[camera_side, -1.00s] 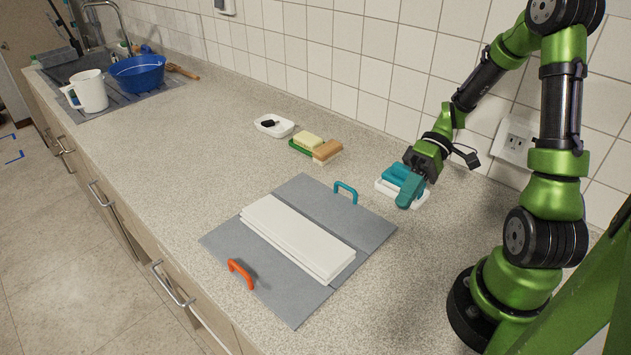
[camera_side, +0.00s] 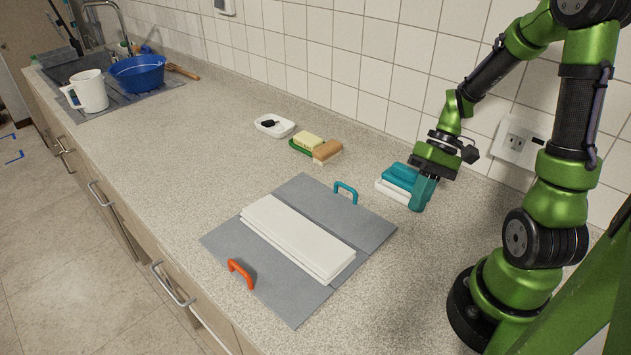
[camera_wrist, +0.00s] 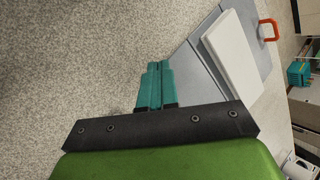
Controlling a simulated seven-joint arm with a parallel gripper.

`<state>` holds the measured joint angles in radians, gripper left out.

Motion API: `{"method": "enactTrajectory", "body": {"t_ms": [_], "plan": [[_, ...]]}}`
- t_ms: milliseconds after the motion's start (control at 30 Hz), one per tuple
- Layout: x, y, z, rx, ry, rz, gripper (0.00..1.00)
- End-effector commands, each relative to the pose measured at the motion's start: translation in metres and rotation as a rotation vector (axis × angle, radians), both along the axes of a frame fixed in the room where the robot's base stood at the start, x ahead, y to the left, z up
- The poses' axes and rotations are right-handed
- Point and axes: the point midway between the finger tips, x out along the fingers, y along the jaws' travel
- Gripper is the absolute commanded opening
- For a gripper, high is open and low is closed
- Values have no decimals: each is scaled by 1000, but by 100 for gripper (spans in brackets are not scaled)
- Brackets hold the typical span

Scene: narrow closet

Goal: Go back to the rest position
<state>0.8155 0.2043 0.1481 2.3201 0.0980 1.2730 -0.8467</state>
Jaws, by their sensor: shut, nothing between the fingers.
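My gripper (camera_side: 420,206) points down over the counter at the right, its teal fingers together and empty. In the wrist view the closed fingers (camera_wrist: 157,80) show side by side over bare counter. A teal item (camera_side: 399,177) lies on a white piece (camera_side: 391,192) just left of the gripper in the side view; the gripper partly hides them, and I cannot tell whether it touches them. A grey folding board (camera_side: 309,312) with an orange handle (camera_side: 240,274) and a teal handle (camera_side: 346,190) lies flat in front, with a folded white cloth (camera_side: 297,237) on it.
A yellow sponge (camera_side: 308,141) and a brown-topped brush (camera_side: 327,151) lie mid-counter near a white dish (camera_side: 274,125). A blue basin (camera_side: 137,73) and white jug (camera_side: 89,91) stand by the sink. The tiled wall with a socket (camera_side: 516,140) is close behind my arm.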

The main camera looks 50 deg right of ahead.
Motion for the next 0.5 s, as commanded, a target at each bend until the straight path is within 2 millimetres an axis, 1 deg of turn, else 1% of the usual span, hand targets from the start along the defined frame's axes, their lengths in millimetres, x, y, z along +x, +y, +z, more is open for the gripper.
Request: {"method": "enactTrajectory", "body": {"t_ms": [33,167,200,267,333,400,500], "plan": [[4,2,10,-98,-5,-22,0],[14,10,38,-299,-64,-108,0],[18,14,48,-349,-103,-131,0],[22,22,64,-408,-172,-164,0],[27,34,85,-455,-269,-192,0],[29,48,105,-475,-371,-207,0],[27,68,131,-475,-509,-188,0]]}}
